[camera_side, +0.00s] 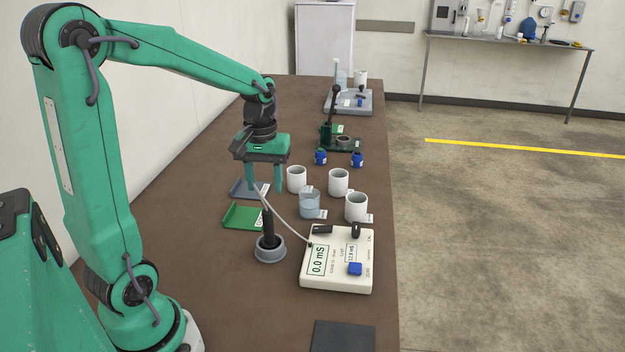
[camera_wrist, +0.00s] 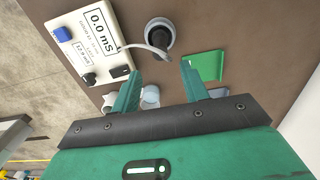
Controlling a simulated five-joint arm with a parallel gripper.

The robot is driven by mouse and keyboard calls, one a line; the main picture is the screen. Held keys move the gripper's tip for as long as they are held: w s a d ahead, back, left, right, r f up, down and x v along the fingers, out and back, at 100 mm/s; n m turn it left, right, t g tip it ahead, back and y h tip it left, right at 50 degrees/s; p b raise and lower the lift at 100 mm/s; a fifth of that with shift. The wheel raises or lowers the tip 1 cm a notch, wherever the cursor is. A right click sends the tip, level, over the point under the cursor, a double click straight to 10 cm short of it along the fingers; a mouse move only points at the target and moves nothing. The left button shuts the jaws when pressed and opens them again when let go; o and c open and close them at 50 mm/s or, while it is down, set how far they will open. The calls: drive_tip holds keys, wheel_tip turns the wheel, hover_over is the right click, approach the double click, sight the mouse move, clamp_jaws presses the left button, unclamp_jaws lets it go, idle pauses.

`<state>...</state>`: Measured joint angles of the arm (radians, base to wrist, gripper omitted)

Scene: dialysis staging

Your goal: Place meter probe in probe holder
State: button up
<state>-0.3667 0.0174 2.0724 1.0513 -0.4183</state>
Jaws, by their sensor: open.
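The meter probe (camera_side: 267,222) is a dark upright rod. It stands in the probe holder (camera_side: 270,254), a round grey cup on the brown bench. A pale cable runs from the probe's top to the white meter (camera_side: 337,262), which reads 0.0 mS. My gripper (camera_side: 265,188) is open and empty, with its fingers pointing down beyond the probe and apart from it. In the wrist view my gripper (camera_wrist: 160,76) has its fingers spread, with the probe holder (camera_wrist: 160,36) past the tips and the probe's dark end inside its ring.
A green tray (camera_side: 243,216) and a grey-blue tray (camera_side: 243,188) lie left of the holder. White cups (camera_side: 338,181) and a clear beaker (camera_side: 310,204) stand behind the meter. A dark pad (camera_side: 342,337) lies at the front.

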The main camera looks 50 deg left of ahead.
drive_tip(key=shift+r, duration=0.7)
drive_tip(key=s+d+r+m+t, duration=0.2)
drive_tip(key=s+d+m, duration=0.2)
drive_tip(key=s+d, duration=0.1)
drive_tip(key=s+d+r+m+t, duration=0.3)
drive_tip(key=s+d+m, duration=0.1)
drive_tip(key=d, duration=0.3)
drive_tip(key=shift+s+d+m+t, duration=0.2)
drive_tip(key=shift+s+m+t, duration=0.1)
drive_tip(key=shift+s+m, duration=0.15)
